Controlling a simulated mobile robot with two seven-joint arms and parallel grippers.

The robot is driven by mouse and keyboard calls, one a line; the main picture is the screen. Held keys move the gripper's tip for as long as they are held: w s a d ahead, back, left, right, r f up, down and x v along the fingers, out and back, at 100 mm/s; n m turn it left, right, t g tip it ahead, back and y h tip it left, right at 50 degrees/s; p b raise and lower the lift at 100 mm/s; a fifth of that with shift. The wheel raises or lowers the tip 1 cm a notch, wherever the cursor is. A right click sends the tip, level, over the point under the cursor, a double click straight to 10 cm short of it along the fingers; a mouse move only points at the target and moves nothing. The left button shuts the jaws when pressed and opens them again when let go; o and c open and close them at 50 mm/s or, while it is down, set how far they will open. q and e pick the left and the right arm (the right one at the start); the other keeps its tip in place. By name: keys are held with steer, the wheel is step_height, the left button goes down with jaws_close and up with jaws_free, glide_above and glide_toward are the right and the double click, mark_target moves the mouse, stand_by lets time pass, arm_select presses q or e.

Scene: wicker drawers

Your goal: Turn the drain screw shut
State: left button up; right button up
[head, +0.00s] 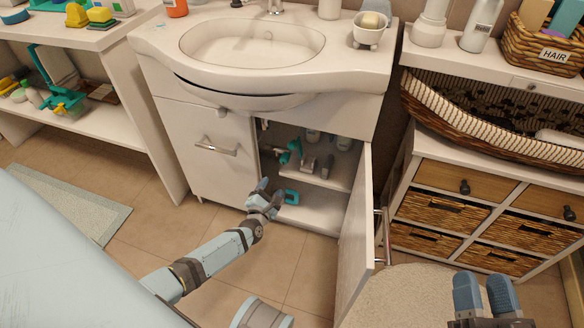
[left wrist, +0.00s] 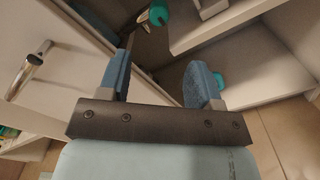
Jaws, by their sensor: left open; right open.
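The right door (head: 357,235) of the white sink cabinet stands open, showing shelves inside. A teal part (head: 291,152) shows inside at the upper left, and a second teal piece (head: 291,197) is lower down, near the cabinet floor. I cannot tell for sure which is the drain screw. My left gripper (head: 271,190) is open and empty at the cabinet opening, just left of the lower teal piece. In the left wrist view, teal shows above the fingers (left wrist: 158,15) and beside the right finger (left wrist: 221,82). My right gripper (head: 482,280) is open and empty, low at the right.

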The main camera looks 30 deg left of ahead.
mark_target(284, 162)
arm_select(q)
steer(key=b+x, duration=0.4)
steer(key=x, duration=0.9)
steer(key=shift+w+r, duration=0.1)
steer(key=shift+w, duration=0.2)
arm_select(e)
step_height(284, 162, down, 6)
steer(key=g, duration=0.2)
steer(key=shift+a+f+n+g, duration=0.2)
steer(key=shift+a+n+g, duration=0.1)
steer(key=shift+g, duration=0.1)
arm_select(q)
steer(key=c, duration=0.9)
